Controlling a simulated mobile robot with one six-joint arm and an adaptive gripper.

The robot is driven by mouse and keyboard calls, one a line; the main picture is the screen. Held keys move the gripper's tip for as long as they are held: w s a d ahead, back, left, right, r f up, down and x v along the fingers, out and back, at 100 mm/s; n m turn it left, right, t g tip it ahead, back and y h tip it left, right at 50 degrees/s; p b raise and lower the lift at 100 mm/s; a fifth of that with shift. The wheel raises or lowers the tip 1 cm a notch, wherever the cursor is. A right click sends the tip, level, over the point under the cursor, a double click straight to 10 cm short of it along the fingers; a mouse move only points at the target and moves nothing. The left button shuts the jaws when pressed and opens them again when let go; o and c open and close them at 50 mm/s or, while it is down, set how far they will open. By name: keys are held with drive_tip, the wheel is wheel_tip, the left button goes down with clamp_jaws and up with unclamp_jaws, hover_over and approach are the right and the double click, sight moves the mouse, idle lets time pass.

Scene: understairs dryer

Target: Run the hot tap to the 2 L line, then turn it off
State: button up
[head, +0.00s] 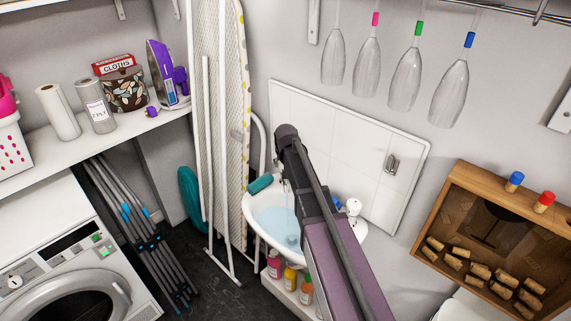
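A white basin (250,228) stands against the tiled splashback, with pale blue water (275,219) in it. A thin pale streak, perhaps running water, shows beside my arm above the water. My arm crosses the middle of the view and covers much of the basin's right side and the tap area. A small white and chrome fitting (353,206) shows at the right rim; I cannot tell if it is a tap handle. A 2 L line and hot marking cannot be made out. My gripper is hidden behind my arm.
A teal roll-shaped item (261,184) lies at the basin's back left rim. An ironing board (221,120) leans left of the basin. Bottles (290,279) stand below it. A wooden box of corks (440,215) is at right. Glasses (405,80) hang above. A washer-dryer (70,280) is at left.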

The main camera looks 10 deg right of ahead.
drive_tip(key=m+h, duration=0.1)
drive_tip(key=m, duration=0.3)
drive_tip(key=shift+m+g+h, duration=0.3)
drive_tip(key=shift+m+h, duration=0.1)
drive_tip(key=o, duration=0.9)
